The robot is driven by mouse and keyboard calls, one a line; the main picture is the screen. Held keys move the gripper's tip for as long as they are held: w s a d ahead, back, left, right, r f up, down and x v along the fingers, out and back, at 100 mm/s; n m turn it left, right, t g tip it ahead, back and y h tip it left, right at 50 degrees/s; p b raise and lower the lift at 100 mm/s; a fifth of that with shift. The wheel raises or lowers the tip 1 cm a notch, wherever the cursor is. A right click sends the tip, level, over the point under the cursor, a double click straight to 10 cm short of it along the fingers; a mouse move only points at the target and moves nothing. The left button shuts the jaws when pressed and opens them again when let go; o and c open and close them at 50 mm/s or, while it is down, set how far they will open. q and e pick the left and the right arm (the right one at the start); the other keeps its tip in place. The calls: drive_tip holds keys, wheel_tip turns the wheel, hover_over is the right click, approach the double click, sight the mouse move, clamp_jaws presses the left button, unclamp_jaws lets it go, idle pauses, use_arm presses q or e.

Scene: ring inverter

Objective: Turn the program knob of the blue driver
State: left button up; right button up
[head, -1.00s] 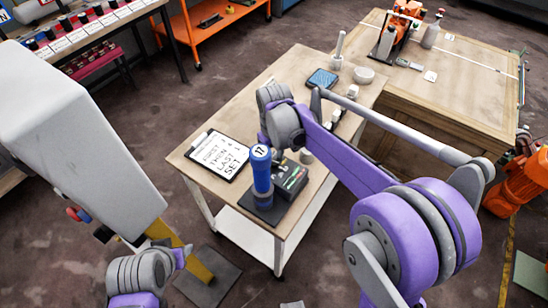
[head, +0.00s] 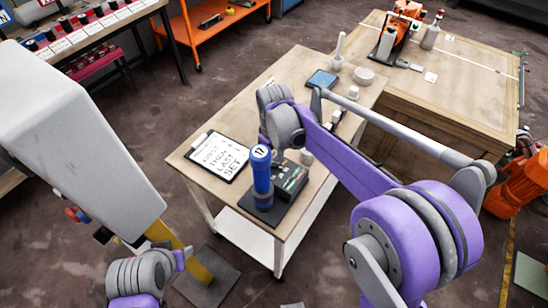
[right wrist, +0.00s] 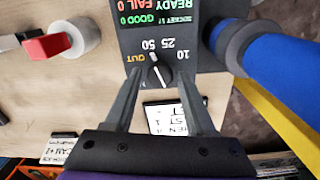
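The blue driver (head: 262,178), marked 17, stands upright on a dark base on the wooden cart. Beside it is a dark controller box (head: 291,177). In the right wrist view the driver's blue body (right wrist: 285,65) lies at the right. The box face (right wrist: 170,20) carries a black program knob (right wrist: 158,74), with OUT, 50, 25 and 10 printed around it. The knob's white mark appears to point near 50. My right gripper (right wrist: 159,78) is open, one finger on each side of the knob; contact is unclear. Its fingers are hidden in the head view.
A clipboard (head: 218,157) with a written note lies left of the driver on the cart. A red-tipped part (right wrist: 48,46) sits left of the box in the wrist view. A tablet (head: 322,78) and white bowl (head: 364,75) are farther back. A wooden table (head: 440,100) adjoins.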

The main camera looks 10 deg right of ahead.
sight(274, 162)
drive_tip(key=shift+o, duration=0.8)
wheel_tip(274, 162, up, 11)
drive_tip(key=shift+p, duration=0.3)
drive_tip(key=shift+s+f, duration=0.1)
drive_tip(key=s+d+f+m+t, duration=0.1)
drive_tip(key=s+d+f+m, duration=0.1)
drive_tip(key=s, duration=0.5)
drive_tip(key=s+d+f+m+t, duration=0.2)
drive_tip(key=s+d+f, duration=0.1)
drive_tip(key=s, duration=0.4)
drive_tip(key=s+d+f+m+t, duration=0.2)
drive_tip(key=s+f+m, duration=0.1)
drive_tip(key=s, duration=0.5)
drive_tip(key=shift+d+f, duration=0.4)
drive_tip(key=shift+f, duration=0.25)
